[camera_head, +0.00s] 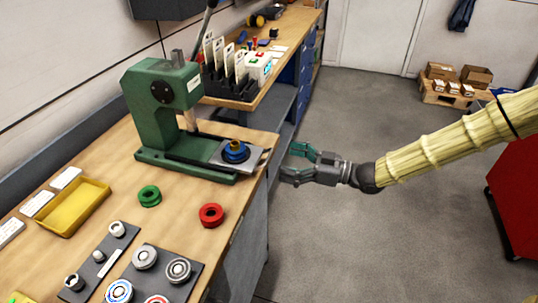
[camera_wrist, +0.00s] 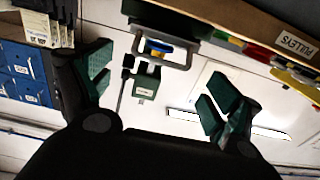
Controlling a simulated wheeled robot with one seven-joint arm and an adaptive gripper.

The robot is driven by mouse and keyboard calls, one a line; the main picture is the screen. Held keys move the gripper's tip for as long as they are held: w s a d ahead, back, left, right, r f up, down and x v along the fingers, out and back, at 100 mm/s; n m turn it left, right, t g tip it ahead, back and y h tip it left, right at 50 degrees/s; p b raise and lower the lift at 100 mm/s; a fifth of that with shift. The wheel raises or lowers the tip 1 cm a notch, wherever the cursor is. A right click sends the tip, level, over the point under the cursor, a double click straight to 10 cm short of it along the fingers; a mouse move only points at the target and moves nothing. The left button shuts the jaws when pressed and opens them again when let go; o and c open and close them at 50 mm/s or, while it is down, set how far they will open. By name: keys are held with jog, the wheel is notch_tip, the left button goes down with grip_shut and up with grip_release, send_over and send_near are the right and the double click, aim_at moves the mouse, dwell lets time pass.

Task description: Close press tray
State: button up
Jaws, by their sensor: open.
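The green press (camera_head: 165,108) stands on the wooden bench. Its grey press tray (camera_head: 254,158) sticks out of the base toward the bench's right edge. A blue ring part with a brass-coloured top (camera_head: 236,151) sits on the tray. My gripper (camera_head: 289,162) is open and empty, off the bench edge, just right of the tray's front end and apart from it. In the wrist view my two fingers are spread wide (camera_wrist: 160,78). The tray's looped front edge (camera_wrist: 165,64) shows beyond and between them, with the blue and yellow part (camera_wrist: 157,48) above it.
A green ring (camera_head: 149,196) and a red ring (camera_head: 211,215) lie on the bench in front of the press. A yellow bin (camera_head: 72,206) and dark plates with several metal parts (camera_head: 167,276) lie nearer. A card rack (camera_head: 229,85) stands behind.

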jog(key=p, duration=0.1)
send_near(245, 151)
jog(key=shift+x, duration=1.4)
jog(key=shift+d, duration=0.1)
jog(key=c, duration=1.2)
jog(key=b+x, duration=0.3)
jog(key=x, duration=0.5)
jog(key=shift+w+d, duration=0.1)
jog(key=shift+w+a, duration=0.15)
jog(key=shift+a, duration=0.2)
jog(key=shift+a+r, duration=0.15)
jog(key=shift+r, duration=0.05)
jog(key=shift+w+a, duration=0.1)
jog(key=shift+a, duration=0.15)
jog(key=o, duration=1.2)
jog(key=shift+d+f, duration=0.1)
